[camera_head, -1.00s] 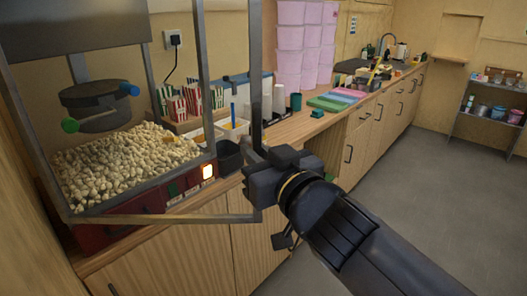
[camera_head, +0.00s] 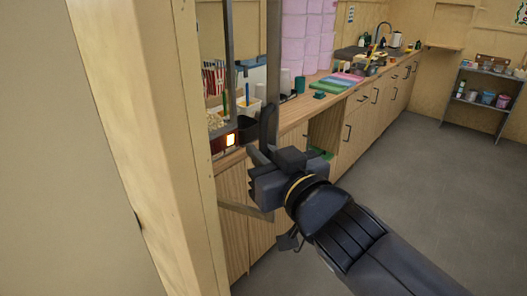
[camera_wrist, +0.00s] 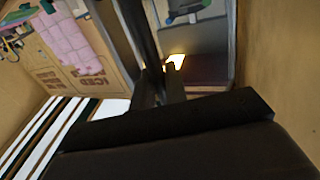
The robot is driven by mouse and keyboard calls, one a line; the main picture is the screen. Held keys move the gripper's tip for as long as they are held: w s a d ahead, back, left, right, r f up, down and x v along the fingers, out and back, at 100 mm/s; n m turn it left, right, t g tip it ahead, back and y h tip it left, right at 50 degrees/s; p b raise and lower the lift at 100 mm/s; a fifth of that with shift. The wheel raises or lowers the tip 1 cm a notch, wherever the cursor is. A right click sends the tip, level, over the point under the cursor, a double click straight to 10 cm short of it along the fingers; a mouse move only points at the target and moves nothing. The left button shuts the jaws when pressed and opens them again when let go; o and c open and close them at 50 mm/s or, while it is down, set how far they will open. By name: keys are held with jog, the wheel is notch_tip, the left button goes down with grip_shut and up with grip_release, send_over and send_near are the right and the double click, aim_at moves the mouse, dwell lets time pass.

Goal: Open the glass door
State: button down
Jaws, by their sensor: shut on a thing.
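The glass door belongs to the popcorn machine; its dark metal frame (camera_head: 271,122) stands swung out from the machine over the counter front. My gripper (camera_head: 258,160) is shut on the door's upright frame or handle; which of the two I cannot tell. In the wrist view the dark door bar (camera_wrist: 139,32) runs down to my gripper (camera_wrist: 160,80). The popcorn machine (camera_head: 228,142) shows only its right end with a lit orange switch; a pale wooden post hides the rest.
The wooden post (camera_head: 150,130) and a plain wall fill the left, close to me. Behind the door, the counter (camera_head: 300,108) carries a dark cup, pink tubs and coloured trays. Open grey floor (camera_head: 400,190) lies to the right, with a shelf rack (camera_head: 485,95) at the back.

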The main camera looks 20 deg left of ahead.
jog(key=shift+s+a, duration=0.1)
jog(key=shift+s, duration=0.2)
jog(key=c, duration=1.5)
grip_release()
jog(key=shift+c, duration=0.2)
jog(key=p+v, duration=0.6)
jog(key=v, duration=0.4)
jog(key=shift+s+d, duration=0.25)
jog(key=shift+d, duration=0.05)
